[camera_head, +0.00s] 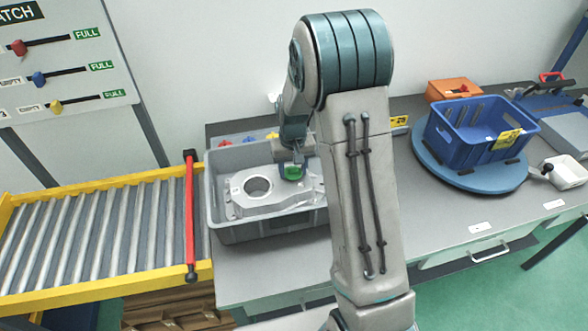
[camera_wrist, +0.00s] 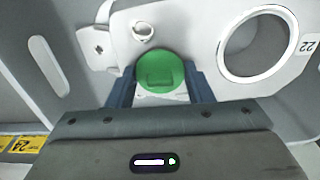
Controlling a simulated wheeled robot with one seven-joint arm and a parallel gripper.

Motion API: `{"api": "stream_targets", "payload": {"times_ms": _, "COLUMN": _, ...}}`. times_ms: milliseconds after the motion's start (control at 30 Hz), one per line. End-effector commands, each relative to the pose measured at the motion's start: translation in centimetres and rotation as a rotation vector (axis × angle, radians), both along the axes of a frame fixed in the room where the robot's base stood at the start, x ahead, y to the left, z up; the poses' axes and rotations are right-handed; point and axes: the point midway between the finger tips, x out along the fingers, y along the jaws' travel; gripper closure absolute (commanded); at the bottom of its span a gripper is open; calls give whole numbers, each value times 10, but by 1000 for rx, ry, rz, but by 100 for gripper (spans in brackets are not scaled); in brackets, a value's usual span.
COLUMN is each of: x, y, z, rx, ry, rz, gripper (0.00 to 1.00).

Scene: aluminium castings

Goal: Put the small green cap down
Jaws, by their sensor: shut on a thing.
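The small green cap (camera_wrist: 160,72) is between the two fingers of my gripper (camera_wrist: 158,88) in the wrist view. It is round with a raised tab on top. In the head view the green cap (camera_head: 293,173) shows just under my gripper (camera_head: 291,163), over the right part of an aluminium casting (camera_head: 270,203) in a grey crate (camera_head: 250,233). In the wrist view the casting (camera_wrist: 205,50) has a large round hole and a smaller raised ring (camera_wrist: 143,31). I cannot tell whether the cap touches the casting.
A yellow roller conveyor (camera_head: 95,232) with a red bar (camera_head: 190,215) adjoins the crate's left side. Coloured caps (camera_head: 248,136) lie behind the crate. A blue crate (camera_head: 470,150) stands on a round blue turntable (camera_head: 480,178) at the right. The grey bench front (camera_head: 275,275) is clear.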

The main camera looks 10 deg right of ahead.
Motion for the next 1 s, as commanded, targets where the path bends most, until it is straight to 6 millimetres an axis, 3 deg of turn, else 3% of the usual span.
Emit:
{"api": "stream_targets", "payload": {"times_ms": 33, "x": -9, "y": 0, "z": -15, "rx": -1, "ry": 30, "rz": 1, "gripper": 45}}
{"api": "stream_targets", "payload": {"times_ms": 67, "x": -9, "y": 0, "z": -15, "rx": -1, "ry": 30, "rz": 1, "gripper": 37}}
{"api": "stream_targets", "payload": {"times_ms": 200, "x": -8, "y": 0, "z": -15, "rx": 0, "ry": 29, "rz": 1, "gripper": 34}}
{"api": "stream_targets", "payload": {"times_ms": 467, "x": -8, "y": 0, "z": 4, "rx": 0, "ry": 26, "rz": 1, "gripper": 32}}
{"api": "stream_targets", "payload": {"times_ms": 800, "x": -6, "y": 1, "z": 84, "rx": 0, "ry": 16, "rz": 1, "gripper": 32}}
{"api": "stream_targets", "payload": {"times_ms": 1000, "x": -6, "y": 0, "z": 114, "rx": -1, "ry": 18, "rz": 0, "gripper": 32}}
